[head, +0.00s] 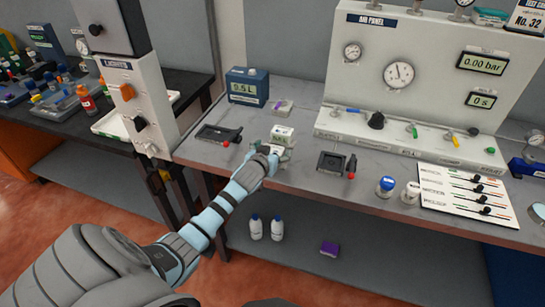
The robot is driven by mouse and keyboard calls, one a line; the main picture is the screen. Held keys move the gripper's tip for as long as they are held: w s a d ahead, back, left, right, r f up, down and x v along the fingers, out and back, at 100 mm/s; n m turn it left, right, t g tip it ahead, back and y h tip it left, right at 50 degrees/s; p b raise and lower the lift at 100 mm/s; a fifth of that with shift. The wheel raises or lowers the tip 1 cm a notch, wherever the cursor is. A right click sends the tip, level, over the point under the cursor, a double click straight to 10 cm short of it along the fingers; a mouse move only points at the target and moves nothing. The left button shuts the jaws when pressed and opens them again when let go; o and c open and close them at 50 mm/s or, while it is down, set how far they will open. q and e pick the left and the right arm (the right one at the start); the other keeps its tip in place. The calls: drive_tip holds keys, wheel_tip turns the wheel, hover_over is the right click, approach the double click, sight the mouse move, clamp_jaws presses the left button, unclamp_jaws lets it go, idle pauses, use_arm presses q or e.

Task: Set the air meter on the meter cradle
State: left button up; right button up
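A small white block with a greenish face (283,134) is at my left gripper (267,153), near the bench's front edge. It may be the air meter; no readable label confirms this. The gripper's fingers are partly hidden by its own body, so its grip is unclear. A black cradle-like fixture (332,163) with a red-tipped lever lies to the right of the gripper. A similar black fixture (217,133) lies to its left. I cannot tell which is the meter cradle. My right gripper is out of view.
A blue box reading 0.5 L (248,87) stands behind on the grey bench (195,153). The air panel (410,70) with gauges and valves stands at the back right. Two capped jars (385,187) (410,193) and a slider board (465,195) are at right.

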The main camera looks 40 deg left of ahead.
use_arm(q)
drive_tip(key=shift+r, duration=0.2)
drive_tip(key=c, duration=1.4)
